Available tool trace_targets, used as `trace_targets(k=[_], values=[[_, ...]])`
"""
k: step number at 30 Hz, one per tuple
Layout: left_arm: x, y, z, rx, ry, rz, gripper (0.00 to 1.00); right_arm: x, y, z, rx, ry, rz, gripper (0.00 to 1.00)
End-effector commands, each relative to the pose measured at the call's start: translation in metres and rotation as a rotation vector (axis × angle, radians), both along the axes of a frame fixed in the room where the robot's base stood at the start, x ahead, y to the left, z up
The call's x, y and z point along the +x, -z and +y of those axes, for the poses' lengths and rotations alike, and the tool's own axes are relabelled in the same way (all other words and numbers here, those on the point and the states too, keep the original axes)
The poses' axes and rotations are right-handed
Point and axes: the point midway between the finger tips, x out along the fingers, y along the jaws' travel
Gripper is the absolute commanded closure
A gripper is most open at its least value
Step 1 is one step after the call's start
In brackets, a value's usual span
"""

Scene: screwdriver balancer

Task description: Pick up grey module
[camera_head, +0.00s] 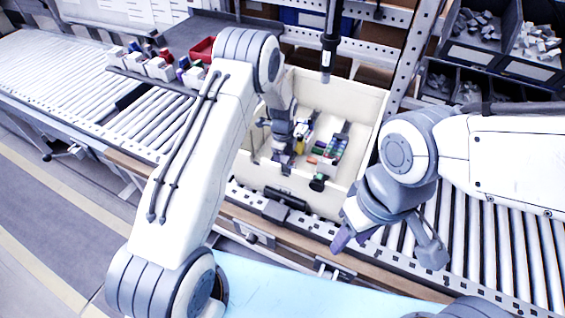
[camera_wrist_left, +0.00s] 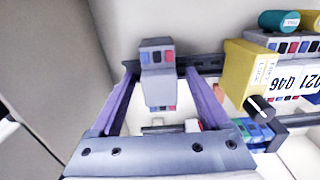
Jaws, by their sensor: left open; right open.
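The grey module (camera_wrist_left: 157,76) shows in the left wrist view as a narrow grey block with small red and blue marks. It stands at a dark rail in the cream box (camera_head: 372,110). My left gripper (camera_wrist_left: 160,80) is open, with one purple finger on each side of the module. I cannot tell whether the fingers touch it. In the head view my left gripper (camera_head: 284,150) reaches down into the box and the module cannot be made out there. My right gripper (camera_head: 388,246) is open and empty, in front of the box's right side.
A yellow module (camera_wrist_left: 248,78) with a black knob stands right of the grey module, among other blocks. A black screwdriver (camera_head: 330,42) hangs over the box's back. A shelf of parts (camera_head: 160,68) is at back left. Grey-part bins (camera_head: 500,45) stand back right.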

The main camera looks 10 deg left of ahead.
Motion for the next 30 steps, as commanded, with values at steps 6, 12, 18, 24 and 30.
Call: trace_targets(k=[6,12,18,24,30], values=[[0.0,0.002,0.0,0.0,0.0,-0.001,0.2,0.0,0.0,0.0,0.0,0.0,0.0,0.53],[0.0,0.001,0.0,0.0,0.0,-0.001,0.93,0.0,0.0,0.0,0.0,0.0,0.0,0.53],[0.0,0.001,0.0,0.0,0.0,-0.001,1.0,0.0,0.0,0.0,0.0,0.0,0.0,0.53],[0.001,0.0,0.0,0.0,0.0,-0.002,1.0,0.0,0.001,0.0,0.0,0.0,0.0,0.53],[0.002,-0.013,0.0,0.0,0.0,-0.006,1.0,0.0,0.006,0.0,0.0,0.0,0.0,0.53]])
